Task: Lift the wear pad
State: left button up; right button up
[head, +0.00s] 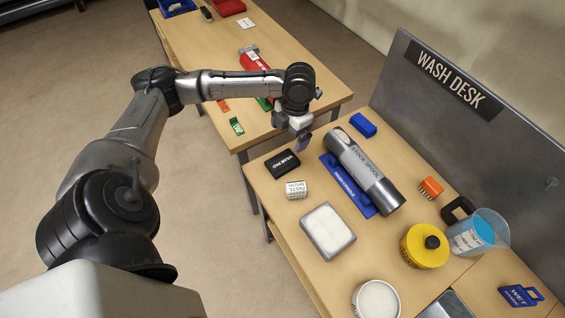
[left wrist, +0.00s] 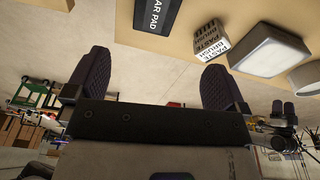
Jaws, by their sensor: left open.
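The wear pad (head: 282,163) is a small black block with a white-lettered label, lying flat near the left corner of the wash desk. In the left wrist view the wear pad (left wrist: 168,16) shows at the top, cut off by the frame edge. My left gripper (head: 303,143) is above the desk edge, up and to the right of the wear pad and apart from it. In the left wrist view the left gripper (left wrist: 157,80) has its two dark fingers spread wide with nothing between them.
A paste brush block (head: 296,189) lies just below the wear pad. A stock spool (head: 364,168) rests on a blue cradle (head: 340,186) to the right. A white-topped tray (head: 328,231), yellow container (head: 424,246) and blue block (head: 363,125) are also on the desk.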

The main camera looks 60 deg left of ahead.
pick_arm(q)
jog(key=b, duration=0.1)
send_over(282, 162)
jog(key=shift+m, duration=0.4)
jog(key=f, duration=0.8)
jog(key=shift+w+d+f, duration=0.1)
jog(key=shift+w+d, duration=0.15)
jog(key=shift+w, duration=0.15)
jog(key=shift+a+f+b, duration=0.1)
jog(key=shift+f+b, duration=0.2)
jog(key=shift+f, duration=0.5)
jog(key=f, duration=0.4)
jog(key=shift+s+a+b, duration=0.2)
jog(key=shift+s+b, duration=0.05)
jog(key=shift+b, duration=0.05)
jog(key=shift+c, duration=0.8)
jog(key=c, duration=0.8)
jog(key=shift+r, duration=0.1)
